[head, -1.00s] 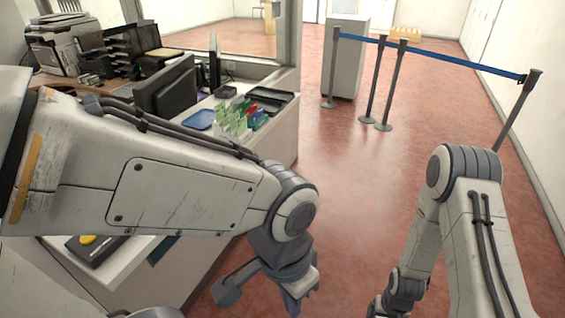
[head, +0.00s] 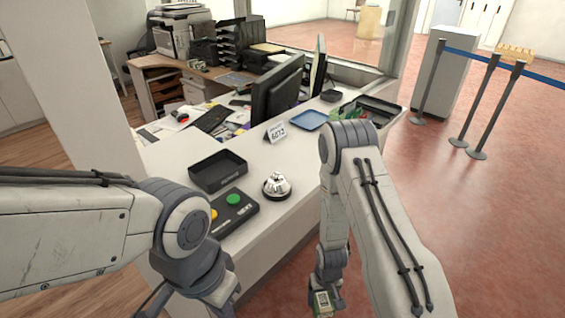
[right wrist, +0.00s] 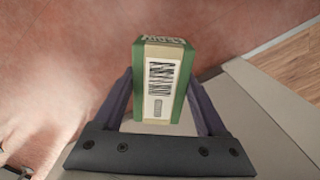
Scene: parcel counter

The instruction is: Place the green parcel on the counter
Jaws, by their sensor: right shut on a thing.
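The green parcel (head: 322,303) is a small box with a tan band and a white barcode label. In the right wrist view the parcel (right wrist: 176,85) stands between the two fingers. My right gripper (head: 325,295) is shut on it, beside the counter front and over the floor, at the bottom of the head view. The counter (head: 256,160) has a white top and runs from the centre left toward the back. My left gripper (head: 190,306) is at the bottom left, in front of the counter, its fingers apart and partly cut off by the frame edge.
Bare top lies between tray, sign and bell. Rope posts (head: 473,100) stand on the right.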

